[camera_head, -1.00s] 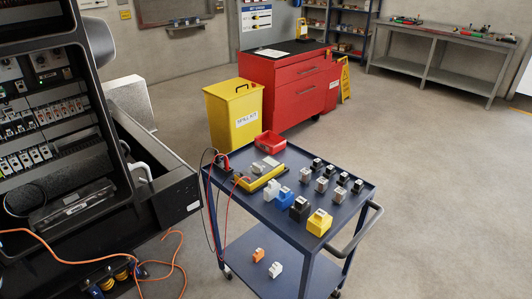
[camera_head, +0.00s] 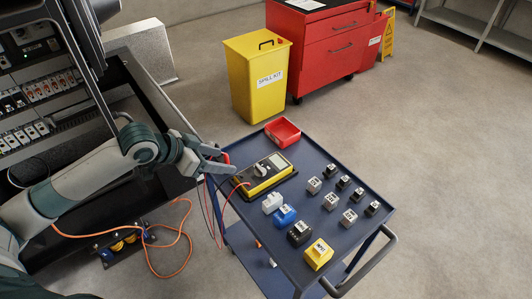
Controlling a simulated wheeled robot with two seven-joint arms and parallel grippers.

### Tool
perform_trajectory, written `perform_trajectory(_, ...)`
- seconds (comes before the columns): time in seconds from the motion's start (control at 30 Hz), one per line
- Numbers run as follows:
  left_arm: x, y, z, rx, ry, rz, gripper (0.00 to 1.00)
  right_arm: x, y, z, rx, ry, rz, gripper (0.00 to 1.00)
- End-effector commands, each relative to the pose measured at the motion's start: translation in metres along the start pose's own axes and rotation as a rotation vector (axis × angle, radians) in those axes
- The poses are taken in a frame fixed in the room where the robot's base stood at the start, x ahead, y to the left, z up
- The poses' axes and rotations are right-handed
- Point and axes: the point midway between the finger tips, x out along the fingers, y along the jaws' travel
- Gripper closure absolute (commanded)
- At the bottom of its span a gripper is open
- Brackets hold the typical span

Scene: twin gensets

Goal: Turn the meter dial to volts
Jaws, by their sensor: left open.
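The meter (camera_head: 264,174) is a yellow-edged box with a dark face, lying on the blue cart's top near its left side. Its pale dial (camera_head: 260,170) sits on the face beside a light display (camera_head: 278,162). The dial's marks are too small to read. Red and black leads run from the meter's left end over the cart edge. My right gripper is not in view.
The cart (camera_head: 345,167) also carries a red tray (camera_head: 282,131) behind the meter and several small blocks to the right, with a yellow block (camera_head: 318,254) in front. A yellow spill kit bin (camera_head: 257,78) and red cabinet (camera_head: 330,50) stand behind. An orange cable (camera_head: 150,235) lies left.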

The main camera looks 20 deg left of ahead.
Motion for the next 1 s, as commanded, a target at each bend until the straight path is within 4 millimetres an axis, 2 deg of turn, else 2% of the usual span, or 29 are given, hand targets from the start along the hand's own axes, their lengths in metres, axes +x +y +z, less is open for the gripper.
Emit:
perform_trajectory(0.33,-0.003,0.002,-0.001,0.005,-0.005,0.003,0.47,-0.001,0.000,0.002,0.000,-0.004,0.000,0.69)
perform_trajectory(0.57,0.001,0.002,-0.002,0.003,-0.004,0.004,0.47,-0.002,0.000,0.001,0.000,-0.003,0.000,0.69)
perform_trajectory(0.77,0.018,0.002,-0.002,0.003,-0.003,0.004,0.47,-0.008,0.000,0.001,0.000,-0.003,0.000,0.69)
perform_trajectory(1.0,0.056,0.003,-0.003,0.002,-0.003,0.005,0.47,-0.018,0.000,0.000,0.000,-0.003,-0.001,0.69)
